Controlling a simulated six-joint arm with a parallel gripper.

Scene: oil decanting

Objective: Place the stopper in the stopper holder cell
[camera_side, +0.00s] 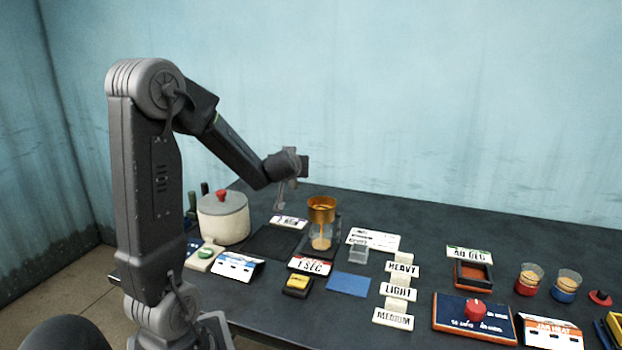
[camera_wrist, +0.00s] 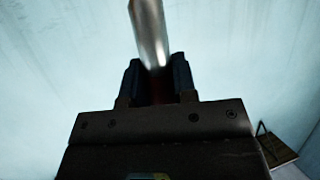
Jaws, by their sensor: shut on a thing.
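In the wrist view my gripper (camera_wrist: 156,66) is shut on a smooth silvery rod-like thing (camera_wrist: 148,28), with dark red showing between the jaws. I cannot tell whether this is the stopper. In the side view my gripper (camera_side: 303,166) is raised above the back of the table, over the area between the white pot and the brass-topped funnel; a thin grey part hangs below the wrist. A small red knobbed piece (camera_side: 600,297) sits at the far right of the table; I cannot tell whether it is a stopper. No stopper holder cell can be made out with certainty.
A white pot (camera_side: 223,222) with a red knob stands at left. A brass-topped glass vessel (camera_side: 321,212) stands mid-table. Labelled white blocks (camera_side: 398,288), a blue dial panel (camera_side: 474,317) and two small jars (camera_side: 529,279) lie to the right. A blue mat (camera_side: 348,284) is bare.

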